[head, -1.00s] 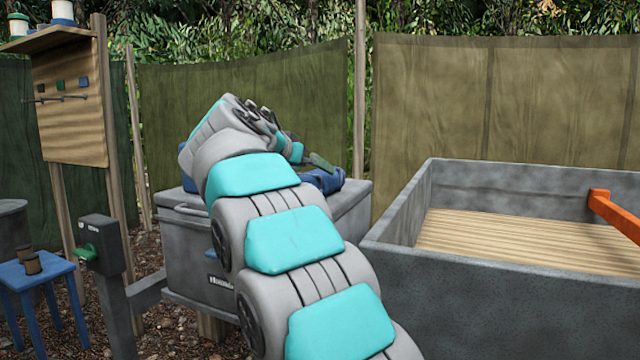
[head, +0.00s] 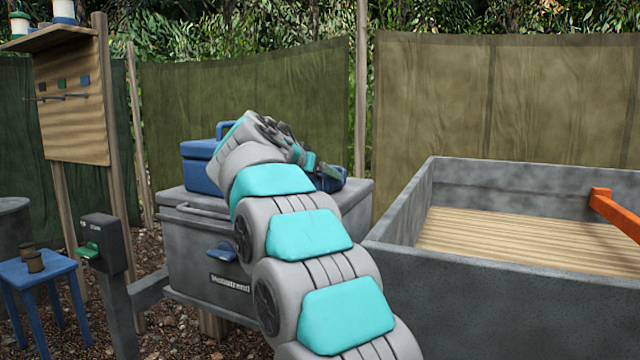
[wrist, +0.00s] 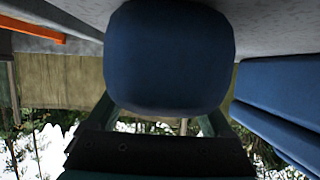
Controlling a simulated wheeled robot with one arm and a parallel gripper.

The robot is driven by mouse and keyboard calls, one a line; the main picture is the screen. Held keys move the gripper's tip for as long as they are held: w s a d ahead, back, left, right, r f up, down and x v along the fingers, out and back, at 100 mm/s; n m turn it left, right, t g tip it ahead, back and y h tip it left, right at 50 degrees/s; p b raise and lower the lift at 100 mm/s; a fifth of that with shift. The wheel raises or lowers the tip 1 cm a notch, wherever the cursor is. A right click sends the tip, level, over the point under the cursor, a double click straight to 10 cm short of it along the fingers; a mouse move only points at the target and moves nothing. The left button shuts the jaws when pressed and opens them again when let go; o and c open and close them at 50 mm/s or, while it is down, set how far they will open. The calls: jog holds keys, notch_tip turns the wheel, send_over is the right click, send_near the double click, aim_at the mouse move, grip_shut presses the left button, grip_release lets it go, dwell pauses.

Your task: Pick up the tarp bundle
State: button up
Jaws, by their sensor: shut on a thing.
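The tarp bundle, a rounded dark blue bundle, shows in the head view (head: 330,183) at the right end of a grey chest's top, partly hidden by my gripper (head: 318,168). It fills the upper middle of the wrist view (wrist: 168,55). My gripper (wrist: 165,105) is shut on the bundle, with a green finger on each side of it. I cannot tell whether the bundle still touches the chest top.
The grey chest (head: 190,245) also bears a blue box (head: 203,168) to the left, which shows at the right of the wrist view (wrist: 285,105). A grey trough (head: 480,300) with an orange bar (head: 612,212) stands right. A blue stool (head: 38,272) and a post with a green handle (head: 90,250) stand left.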

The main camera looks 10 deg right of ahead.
jog(key=c, duration=0.9)
grip_shut()
jog(key=shift+r, duration=0.15)
